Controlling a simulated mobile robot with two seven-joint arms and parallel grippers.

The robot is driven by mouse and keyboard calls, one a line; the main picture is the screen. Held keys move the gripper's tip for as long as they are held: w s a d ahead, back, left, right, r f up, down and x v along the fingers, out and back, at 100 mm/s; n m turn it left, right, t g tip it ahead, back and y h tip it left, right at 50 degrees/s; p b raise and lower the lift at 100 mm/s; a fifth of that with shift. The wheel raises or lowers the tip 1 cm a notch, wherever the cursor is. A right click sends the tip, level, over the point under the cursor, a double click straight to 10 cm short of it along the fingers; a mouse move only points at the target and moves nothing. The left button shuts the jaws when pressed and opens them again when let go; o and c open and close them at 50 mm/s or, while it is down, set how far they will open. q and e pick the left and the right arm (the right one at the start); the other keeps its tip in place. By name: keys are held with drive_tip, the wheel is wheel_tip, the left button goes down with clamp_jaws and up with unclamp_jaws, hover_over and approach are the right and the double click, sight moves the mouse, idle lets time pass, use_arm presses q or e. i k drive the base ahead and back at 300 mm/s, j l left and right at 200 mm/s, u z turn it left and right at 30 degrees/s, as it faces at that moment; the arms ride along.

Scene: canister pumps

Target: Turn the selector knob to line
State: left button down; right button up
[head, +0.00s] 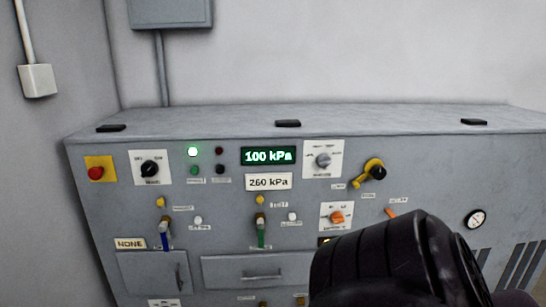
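In the head view, a grey knob (322,160) sits on a white plate with several small position labels, right of the green display. A black knob (150,169) on another white plate is at the left of the panel, and an orange knob (337,217) is on a plate below the grey one. The small print is too blurred to say which position is line or where each knob points. A large black part of my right arm fills the lower right; its gripper fingers do not show. My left gripper is out of view.
The grey cabinet (290,121) carries a green display (268,156) reading 100 kPa and a 260 kPa plate (268,182). Also present are a red button (96,173), a yellow-and-black lever (371,172), blue (165,237) and green (261,233) handles and a gauge (475,219). My arm hides the lower right panel.

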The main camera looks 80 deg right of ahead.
sight(323, 159)
drive_tip(key=z, duration=2.25)
drive_tip(key=k+j+z, duration=0.4)
drive_tip(key=j+z, duration=0.2)
drive_tip(key=i+j+z, duration=0.1)
drive_tip(key=i, duration=0.3)
drive_tip(key=i+j, duration=0.25)
drive_tip(key=i, duration=0.15)
drive_tip(key=l+z, duration=0.05)
